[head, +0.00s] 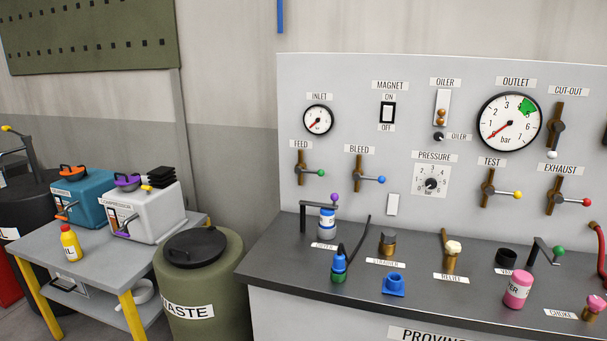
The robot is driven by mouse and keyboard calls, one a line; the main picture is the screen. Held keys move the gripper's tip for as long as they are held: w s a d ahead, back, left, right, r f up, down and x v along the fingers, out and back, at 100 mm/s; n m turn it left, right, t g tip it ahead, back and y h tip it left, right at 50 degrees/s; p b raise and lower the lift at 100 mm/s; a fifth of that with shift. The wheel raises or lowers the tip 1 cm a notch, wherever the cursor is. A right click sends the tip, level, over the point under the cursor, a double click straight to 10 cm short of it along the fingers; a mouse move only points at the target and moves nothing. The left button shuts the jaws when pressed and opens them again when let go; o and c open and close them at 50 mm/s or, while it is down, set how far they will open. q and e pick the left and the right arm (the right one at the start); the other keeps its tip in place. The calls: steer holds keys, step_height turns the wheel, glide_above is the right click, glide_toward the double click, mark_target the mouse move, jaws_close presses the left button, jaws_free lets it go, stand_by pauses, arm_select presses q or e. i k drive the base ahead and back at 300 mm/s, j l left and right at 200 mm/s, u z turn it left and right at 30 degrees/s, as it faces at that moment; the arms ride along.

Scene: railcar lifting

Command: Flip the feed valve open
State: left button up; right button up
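The feed valve (301,172) is on the upright grey panel, under the FEED label at the panel's left side. It has a short vertical brass pipe and a lever ending in a green knob (321,173). The lever points right, roughly level and across the pipe. The inlet gauge (318,120) is just above it, with its red needle pointing to the lower left. Neither of my grippers is in view.
The bleed valve (360,178), with a blue knob, is right of the feed valve. The dark bench top (440,285) below holds several fittings, including a purple-knobbed lever (334,198). A waste drum (208,285) and small table (70,262) stand at left.

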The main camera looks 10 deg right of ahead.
mark_target(298, 169)
steer(key=i+j+z, duration=0.3)
steer(key=i+j, duration=0.8)
